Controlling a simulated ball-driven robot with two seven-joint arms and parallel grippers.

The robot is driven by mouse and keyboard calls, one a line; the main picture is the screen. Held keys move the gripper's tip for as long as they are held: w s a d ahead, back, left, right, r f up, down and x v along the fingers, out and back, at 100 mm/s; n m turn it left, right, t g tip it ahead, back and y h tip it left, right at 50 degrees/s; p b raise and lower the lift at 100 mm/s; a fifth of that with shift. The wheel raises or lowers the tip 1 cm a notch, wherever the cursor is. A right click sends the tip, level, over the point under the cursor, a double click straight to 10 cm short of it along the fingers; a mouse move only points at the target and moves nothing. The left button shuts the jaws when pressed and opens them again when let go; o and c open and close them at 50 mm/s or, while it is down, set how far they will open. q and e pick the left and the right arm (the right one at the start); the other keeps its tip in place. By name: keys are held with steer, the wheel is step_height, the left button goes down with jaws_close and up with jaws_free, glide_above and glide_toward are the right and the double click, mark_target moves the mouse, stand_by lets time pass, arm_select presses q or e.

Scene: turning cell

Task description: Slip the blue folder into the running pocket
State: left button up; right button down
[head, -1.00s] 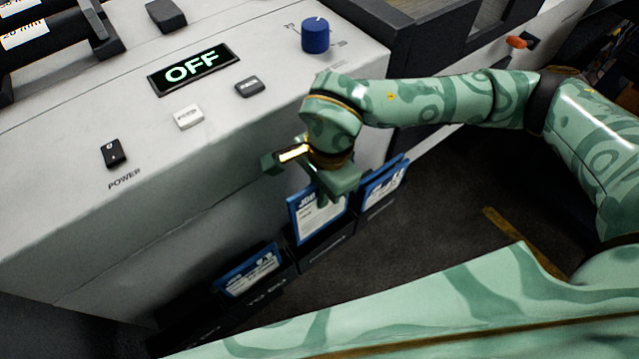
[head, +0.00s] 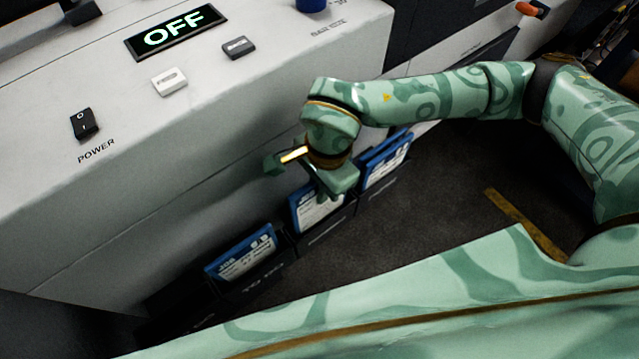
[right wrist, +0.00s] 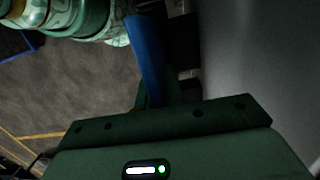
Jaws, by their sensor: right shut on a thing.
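The blue folder (head: 312,213) with a white label sits upright, its lower part hidden in the middle dark pocket (head: 328,233) on the machine's side. My right gripper (head: 324,190) is shut on the folder's top edge, just above the pocket. In the right wrist view the folder (right wrist: 148,50) is a blue strip running out from the gripper. The label on the middle pocket is too small to read, so I cannot tell by lettering whether it is the running one. My left gripper is not in view.
Another blue folder (head: 240,255) stands in the left pocket, which seems marked TO DO. More blue folders (head: 385,162) stand in the right pocket. The machine's panel (head: 200,110) has an OFF display (head: 177,32) and a power switch (head: 84,124). The floor (head: 430,210) is open.

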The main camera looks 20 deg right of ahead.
steer(key=shift+f, duration=0.1)
step_height(320, 180, down, 3)
steer(key=shift+r+b, duration=0.1)
steer(key=shift+b, duration=0.7)
steer(key=c, duration=1)
jaws_free()
steer(key=shift+o, duration=0.2)
steer(key=shift+r, duration=0.1)
step_height(320, 180, up, 10)
steer(key=p, duration=0.7)
